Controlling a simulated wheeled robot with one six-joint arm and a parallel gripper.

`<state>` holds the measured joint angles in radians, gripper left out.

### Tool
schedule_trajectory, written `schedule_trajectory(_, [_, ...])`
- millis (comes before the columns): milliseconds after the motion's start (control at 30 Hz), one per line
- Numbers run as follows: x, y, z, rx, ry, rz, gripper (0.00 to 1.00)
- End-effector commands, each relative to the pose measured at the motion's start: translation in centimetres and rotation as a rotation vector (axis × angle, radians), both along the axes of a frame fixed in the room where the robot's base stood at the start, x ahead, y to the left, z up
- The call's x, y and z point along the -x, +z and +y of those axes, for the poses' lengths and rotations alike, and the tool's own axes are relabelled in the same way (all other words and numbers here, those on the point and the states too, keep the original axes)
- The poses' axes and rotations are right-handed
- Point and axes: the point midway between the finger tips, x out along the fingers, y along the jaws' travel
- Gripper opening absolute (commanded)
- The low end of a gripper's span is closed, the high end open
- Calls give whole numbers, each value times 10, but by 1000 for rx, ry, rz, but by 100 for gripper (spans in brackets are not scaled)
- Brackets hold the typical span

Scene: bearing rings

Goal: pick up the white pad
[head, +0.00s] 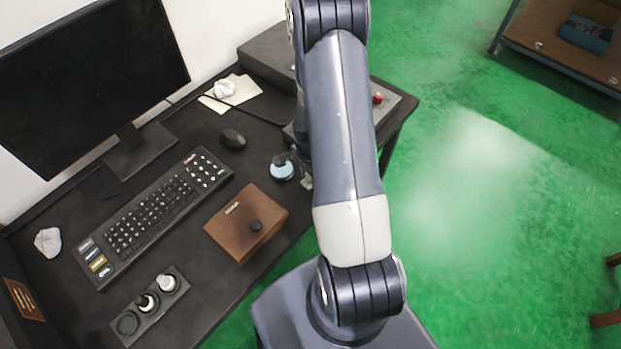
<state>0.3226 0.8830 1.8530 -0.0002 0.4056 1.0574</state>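A dark rack (150,307) with round slots lies at the front left of the desk. A small white round piece (168,283), which may be the white pad, sits in its far slot. The middle slot holds a dark piece with some white (147,302), and the near slot looks empty. My gripper (291,163) is partly hidden behind my arm, right of the rack and beyond the brown box. A pale blue disc (283,171) shows right at it; I cannot tell whether the fingers touch it or how far they are open.
A brown box (232,232) with a dark knob lies between the rack and my gripper. A keyboard (150,215), mouse (233,139) and monitor (95,80) stand behind. Crumpled paper (48,242) lies at left, more on beige sheets (240,91). Green floor is open at right.

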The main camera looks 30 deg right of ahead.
Motion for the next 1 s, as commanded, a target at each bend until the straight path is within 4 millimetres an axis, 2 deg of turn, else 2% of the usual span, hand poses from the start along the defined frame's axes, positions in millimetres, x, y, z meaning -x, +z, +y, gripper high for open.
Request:
schedule_trajectory(33, [0,0,0,0,0,0,24])
schedule_trajectory(233, [0,0,0,0,0,0,9])
schedule_trajectory(567, [0,3,0,0,0,-1,9])
schedule_trajectory(767, [-1,19,0,1,0,-3,9])
schedule_trajectory(1000, [-1,57,0,1,0,-4,9])
